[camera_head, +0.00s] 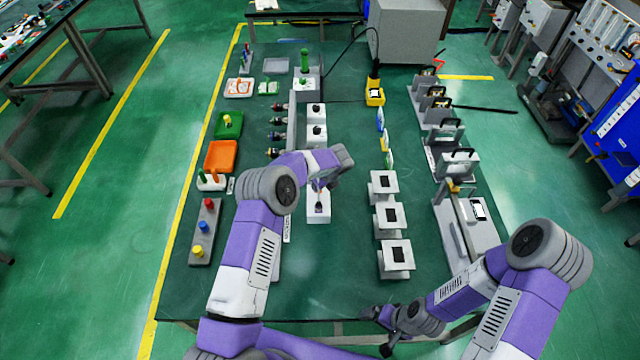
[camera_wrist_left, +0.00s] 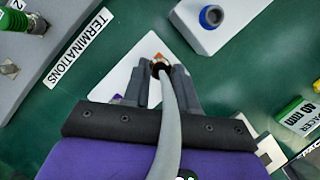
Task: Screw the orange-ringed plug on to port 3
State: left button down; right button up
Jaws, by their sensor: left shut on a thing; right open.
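My left gripper (camera_head: 319,184) is over a white block (camera_head: 318,214) in the middle of the table. In the left wrist view its fingers (camera_wrist_left: 161,77) are shut on a dark plug (camera_wrist_left: 160,68) with a grey cable running back over the gripper. A small orange part (camera_wrist_left: 158,57) shows at the plug's far end, just over the white block (camera_wrist_left: 125,70); I cannot tell whether they touch. My right gripper (camera_head: 379,328) is open and empty at the table's front edge. Port 3 cannot be made out; a grey rack (camera_wrist_left: 42,62) labelled TERMINATIONS stands beside the left gripper.
More white blocks (camera_head: 316,112) stand behind the left gripper; one with a blue ring (camera_wrist_left: 211,16) is close by. Grey stands (camera_head: 394,256) with dark tops are to the right. An orange tray (camera_head: 221,157) and a green tray (camera_head: 228,125) lie left. The front middle of the table is clear.

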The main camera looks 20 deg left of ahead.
pick_arm(q)
jog(key=c, duration=0.9)
grip_release()
jog(key=v, duration=0.7)
jog(key=shift+d+r, duration=0.1)
jog(key=shift+r, duration=0.1)
